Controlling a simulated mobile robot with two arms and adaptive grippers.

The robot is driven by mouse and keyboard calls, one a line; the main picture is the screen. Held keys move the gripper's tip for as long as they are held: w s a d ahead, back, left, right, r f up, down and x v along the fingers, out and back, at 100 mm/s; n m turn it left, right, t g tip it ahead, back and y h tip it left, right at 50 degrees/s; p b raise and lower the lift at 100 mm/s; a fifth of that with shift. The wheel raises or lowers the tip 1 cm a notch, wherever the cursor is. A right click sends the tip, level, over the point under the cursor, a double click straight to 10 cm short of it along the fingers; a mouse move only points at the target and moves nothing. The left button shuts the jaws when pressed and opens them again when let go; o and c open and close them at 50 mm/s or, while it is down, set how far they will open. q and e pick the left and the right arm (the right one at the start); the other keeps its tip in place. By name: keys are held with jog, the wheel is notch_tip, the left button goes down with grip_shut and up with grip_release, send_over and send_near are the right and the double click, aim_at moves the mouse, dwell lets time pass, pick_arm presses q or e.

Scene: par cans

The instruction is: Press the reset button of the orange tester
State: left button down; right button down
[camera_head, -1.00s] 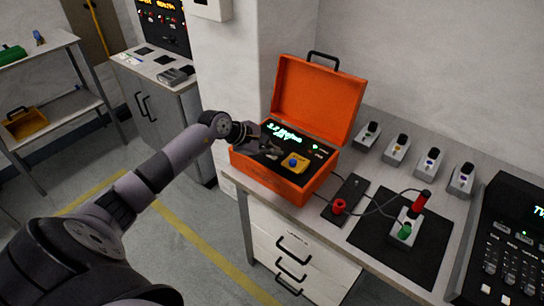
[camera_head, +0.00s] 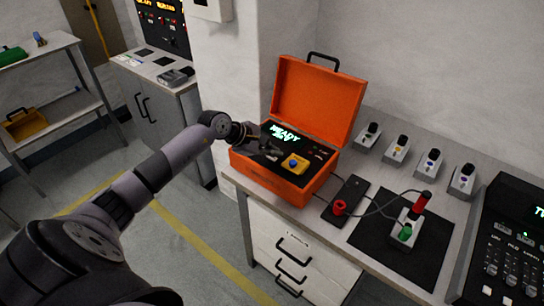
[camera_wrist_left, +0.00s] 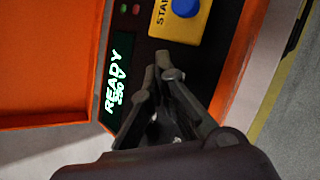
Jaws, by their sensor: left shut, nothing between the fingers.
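The orange tester (camera_head: 270,180) is an open case on the bench with its lid up. Its dark panel has a lit green display (camera_head: 285,133), which reads READY; the display also shows in the left wrist view (camera_wrist_left: 117,80). A blue button (camera_head: 293,162) sits on a yellow plate (camera_head: 304,166); the button is also in the left wrist view (camera_wrist_left: 185,7), beside lettering that starts "STAR". My left gripper (camera_head: 275,152) is shut and empty over the panel, between display and yellow plate. Its tips (camera_wrist_left: 158,62) are close to the panel; contact is unclear. I cannot make out a reset button.
Several small grey units (camera_head: 396,150) line the back. A black console (camera_head: 512,250) stands far right. The raised lid (camera_head: 318,98) borders the panel.

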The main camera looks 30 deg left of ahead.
aim_at(273, 159)
pick_arm(q)
jog(key=shift+r, duration=0.5)
jog(key=shift+r+p, duration=1.35)
jog(key=shift+r, duration=1.2)
